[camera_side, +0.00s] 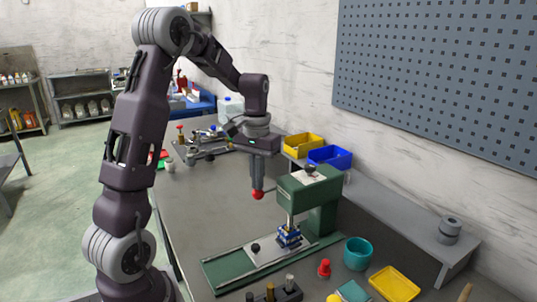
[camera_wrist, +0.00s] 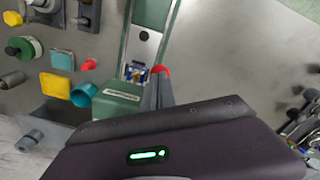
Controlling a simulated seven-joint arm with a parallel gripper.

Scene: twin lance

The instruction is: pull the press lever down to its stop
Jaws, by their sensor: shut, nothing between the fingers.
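The green press (camera_side: 322,215) stands on the grey bench, its head reaching left over a blue-and-metal piece (camera_side: 289,235). A red lever knob (camera_side: 257,195) shows at the left of the press head. My gripper (camera_side: 257,187) points down with its fingers together, right at the top of the knob; I cannot tell whether they touch. The lever rod is mostly hidden. In the wrist view, the knob (camera_wrist: 161,69) shows just past my fingertips (camera_wrist: 159,78), beside the green press head (camera_wrist: 118,98). The fingers are shut with nothing between them.
A green rail with a light plate (camera_side: 262,254) runs beneath the press. A teal cup (camera_side: 358,253), red piece (camera_side: 324,268) and yellow tray (camera_side: 394,284) stand at the front right. Yellow (camera_side: 303,146) and blue (camera_side: 330,157) bins are behind. The bench left of the press is clear.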

